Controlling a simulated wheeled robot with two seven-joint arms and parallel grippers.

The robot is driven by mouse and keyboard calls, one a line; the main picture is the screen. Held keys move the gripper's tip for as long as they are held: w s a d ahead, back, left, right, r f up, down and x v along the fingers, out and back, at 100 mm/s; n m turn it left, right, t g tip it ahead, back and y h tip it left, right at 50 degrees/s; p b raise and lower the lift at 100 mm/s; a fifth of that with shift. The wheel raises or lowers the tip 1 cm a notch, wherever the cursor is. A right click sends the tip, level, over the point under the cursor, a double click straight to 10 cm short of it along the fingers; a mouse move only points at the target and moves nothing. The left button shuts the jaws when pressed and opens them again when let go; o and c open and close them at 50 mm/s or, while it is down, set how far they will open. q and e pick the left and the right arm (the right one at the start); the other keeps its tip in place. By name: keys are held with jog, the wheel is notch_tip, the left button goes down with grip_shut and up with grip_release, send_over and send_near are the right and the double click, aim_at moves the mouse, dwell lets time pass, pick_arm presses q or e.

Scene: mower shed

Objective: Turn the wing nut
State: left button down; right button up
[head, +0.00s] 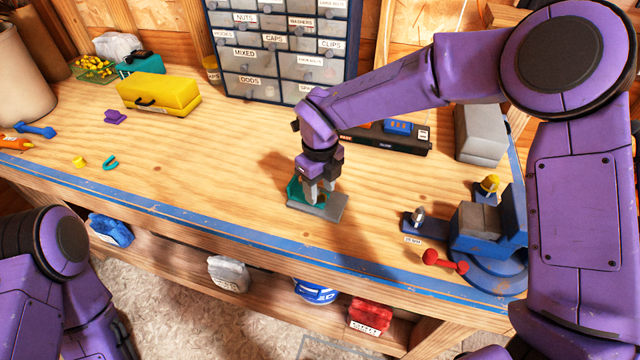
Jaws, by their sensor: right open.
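My right gripper (319,194) points straight down in the middle of the bench, its jaws open and its fingertips low over a small grey plate (328,208). A teal part (294,188) stands on the left side of this plate, close beside the fingers. The wing nut cannot be made out clearly; the fingers and wrist cover much of what is on the plate. I cannot tell whether the fingers touch anything. My left arm shows only at the lower left, and its gripper is out of the picture.
A blue vise (487,235) stands at the right, with a red dumbbell-shaped piece (445,262) before it. A black tray (390,137) and a drawer cabinet (280,50) stand behind. A yellow box (158,95) sits at left. The bench left of the plate is mostly clear.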

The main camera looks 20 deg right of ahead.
jog(key=shift+w+a+f, duration=0.1)
jog(key=shift+w+f, duration=0.7)
jog(key=shift+w, duration=0.05)
jog(key=shift+a, duration=0.15)
jog(key=shift+s+r, duration=0.2)
jog(key=shift+s, duration=0.05)
jog(key=shift+c, duration=0.3)
jog(key=shift+s+r, duration=0.1)
jog(key=shift+s, duration=0.15)
jog(key=c, duration=0.5)
grip_shut()
pick_arm(q)
jog(key=shift+w+a+f, duration=0.1)
jog(key=shift+w, duration=0.2)
pick_arm(e)
jog(key=shift+d, duration=0.2)
pick_arm(q)
jog(key=shift+f, duration=0.1)
pick_arm(e)
jog(key=m+b, duration=0.3)
jog(key=shift+f+m, duration=0.3)
pick_arm(q)
notch_tip(320, 180, down, 7)
jog(key=b, duration=0.4)
jog(key=shift+r, duration=0.2)
pick_arm(e)
jog(key=shift+r+m, duration=0.1)
jog(key=shift+m, duration=2.4)
